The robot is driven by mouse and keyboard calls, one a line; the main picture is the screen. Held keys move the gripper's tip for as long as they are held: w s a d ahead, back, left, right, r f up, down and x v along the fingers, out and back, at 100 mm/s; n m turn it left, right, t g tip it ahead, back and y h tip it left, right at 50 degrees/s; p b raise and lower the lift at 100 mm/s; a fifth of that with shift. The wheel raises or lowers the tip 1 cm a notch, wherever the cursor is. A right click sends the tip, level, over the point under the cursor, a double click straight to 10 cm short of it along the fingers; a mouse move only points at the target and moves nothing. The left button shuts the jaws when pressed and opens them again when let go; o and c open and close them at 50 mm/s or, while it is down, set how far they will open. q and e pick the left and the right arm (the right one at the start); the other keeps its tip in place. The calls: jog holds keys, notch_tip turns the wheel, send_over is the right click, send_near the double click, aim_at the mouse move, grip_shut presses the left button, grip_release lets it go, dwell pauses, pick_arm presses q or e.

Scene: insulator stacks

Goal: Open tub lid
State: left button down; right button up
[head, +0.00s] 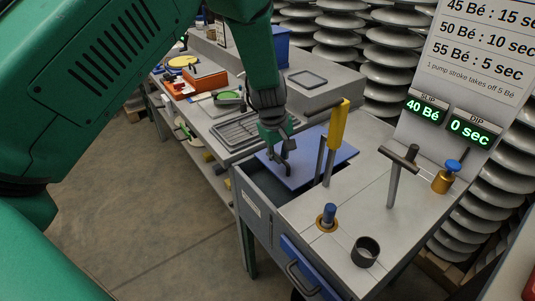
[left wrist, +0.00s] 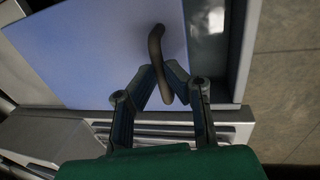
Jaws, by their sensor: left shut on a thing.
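The flat blue tub lid (head: 330,163) lies at the back of the grey tub (head: 262,201). It also shows as a pale blue panel in the left wrist view (left wrist: 85,50). A strip of dark tub opening shows at its front in the head view. My left gripper (head: 281,156) is over the lid's near left part, shut on the dark curved lid handle (left wrist: 156,45). In the left wrist view its fingers (left wrist: 170,88) meet around the handle's lower end. My right gripper is not in view.
A yellow-handled lever (head: 338,125), a T-handled post (head: 397,175), a brass pump with blue knob (head: 446,178) and a dark cup (head: 365,251) stand on the grey top. A bench with trays (head: 240,130) adjoins at left. Insulator stacks (head: 390,55) rise behind.

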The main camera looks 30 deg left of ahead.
aim_at(290, 159)
pick_arm(q)
jog(key=w, duration=0.2)
jog(key=w+d+p, duration=0.1)
jog(key=w, duration=0.2)
jog(key=c, duration=1.6)
grip_release()
jog(key=shift+s+a+f, duration=0.15)
jog(key=shift+s+f, duration=0.05)
jog(key=shift+s, duration=0.05)
jog(key=shift+a+f, duration=0.1)
jog(key=shift+a, duration=0.3)
jog(key=r+p, duration=0.1)
jog(key=r, duration=0.1)
jog(key=r+p, duration=0.1)
jog(key=shift+s+d+r+p, duration=0.15)
jog(key=shift+s+r+p, duration=0.05)
jog(key=shift+s+p, duration=0.1)
notch_tip(290, 159, up, 13)
jog(key=s+a+p, duration=0.1)
jog(key=s+p, duration=0.1)
jog(key=p, duration=0.9)
jog(key=shift+s+f+p, duration=0.15)
jog(key=shift+f+p, duration=0.05)
jog(key=shift+p, duration=0.1)
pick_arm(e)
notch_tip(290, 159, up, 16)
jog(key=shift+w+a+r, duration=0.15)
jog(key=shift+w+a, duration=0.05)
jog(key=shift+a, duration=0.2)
